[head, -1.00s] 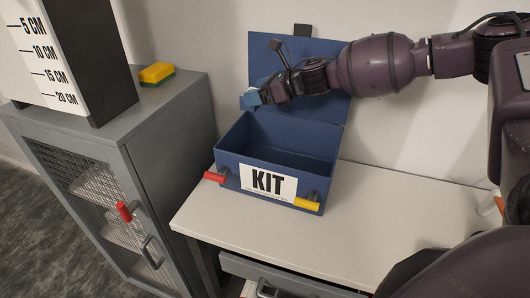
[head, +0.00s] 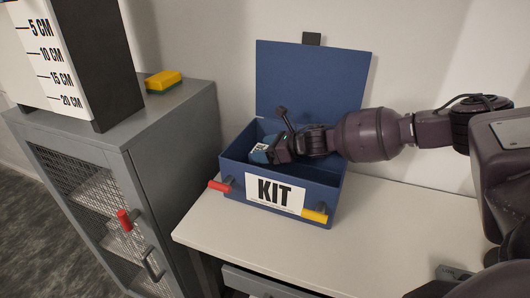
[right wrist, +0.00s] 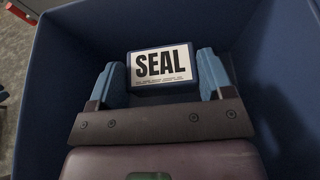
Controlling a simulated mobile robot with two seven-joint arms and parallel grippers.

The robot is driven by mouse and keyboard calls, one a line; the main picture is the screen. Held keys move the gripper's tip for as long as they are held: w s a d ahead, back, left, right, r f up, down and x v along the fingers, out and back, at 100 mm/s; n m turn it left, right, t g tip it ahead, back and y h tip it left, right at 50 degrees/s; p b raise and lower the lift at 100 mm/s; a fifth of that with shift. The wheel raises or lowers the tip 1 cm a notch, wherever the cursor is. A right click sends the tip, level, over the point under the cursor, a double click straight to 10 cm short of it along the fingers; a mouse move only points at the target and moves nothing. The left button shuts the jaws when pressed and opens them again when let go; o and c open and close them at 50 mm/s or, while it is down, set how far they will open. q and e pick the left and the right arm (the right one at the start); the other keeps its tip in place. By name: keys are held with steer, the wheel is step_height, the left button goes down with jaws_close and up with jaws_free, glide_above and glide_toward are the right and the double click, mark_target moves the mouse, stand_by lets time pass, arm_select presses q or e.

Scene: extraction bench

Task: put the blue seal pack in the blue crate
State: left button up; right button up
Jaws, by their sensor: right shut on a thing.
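The blue seal pack (right wrist: 162,67), with a white SEAL label, sits between the two blue fingertips of my right gripper (right wrist: 165,77) in the right wrist view. In the head view my right gripper (head: 268,151) is shut on the pack (head: 259,151) inside the open top of the blue crate (head: 237,170), toward its left side. The crate carries a KIT label and its lid stands open behind. The wrist view shows crate walls (right wrist: 262,40) around the gripper. Whether the pack touches the crate floor is hidden. My left gripper is not in view.
The crate stands on a white table (head: 400,222) with free room to its right. Left is a grey cabinet (head: 175,150) with a yellow-green sponge (head: 163,81) on top.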

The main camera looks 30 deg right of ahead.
steer(key=shift+f, duration=0.35)
steer(key=shift+f, duration=0.4)
steer(key=shift+f+b, duration=0.2)
steer(key=shift+b, duration=0.1)
steer(key=o, duration=1)
steer(key=shift+r, duration=0.2)
steer(key=v, duration=1.2)
steer(key=shift+r, duration=0.35)
